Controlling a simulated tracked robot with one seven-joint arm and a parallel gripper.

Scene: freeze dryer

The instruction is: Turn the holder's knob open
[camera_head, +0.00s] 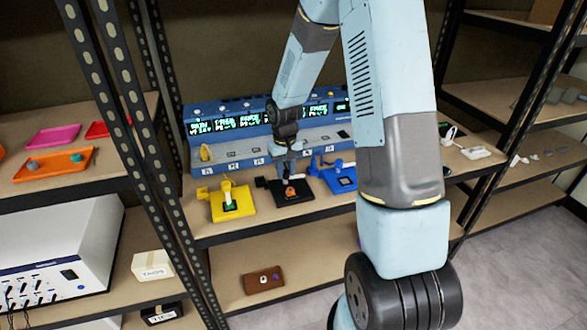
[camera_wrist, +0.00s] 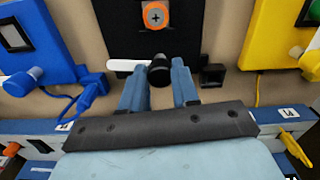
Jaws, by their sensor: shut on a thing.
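The black holder (camera_head: 305,195) lies flat on the shelf, with an orange disc (camera_head: 290,190) on it. In the wrist view the disc (camera_wrist: 155,17) has a cross mark in a grey centre, and the holder (camera_wrist: 128,38) is cut off at the top edge. A black knob (camera_wrist: 159,70) is at the holder's near edge. My gripper (camera_wrist: 158,80) has one blue finger on each side of the knob and is shut on it. In the head view my gripper (camera_head: 283,165) is just behind the disc, and the knob is hidden there.
A yellow holder (camera_head: 246,208) and a blue holder (camera_head: 343,183) flank the black one closely. The blue instrument rack (camera_head: 225,118) with lit displays stands behind. A white bar (camera_wrist: 133,65) and a black block (camera_wrist: 213,75) lie beside my fingers. Dark shelf posts (camera_head: 140,130) rise at left.

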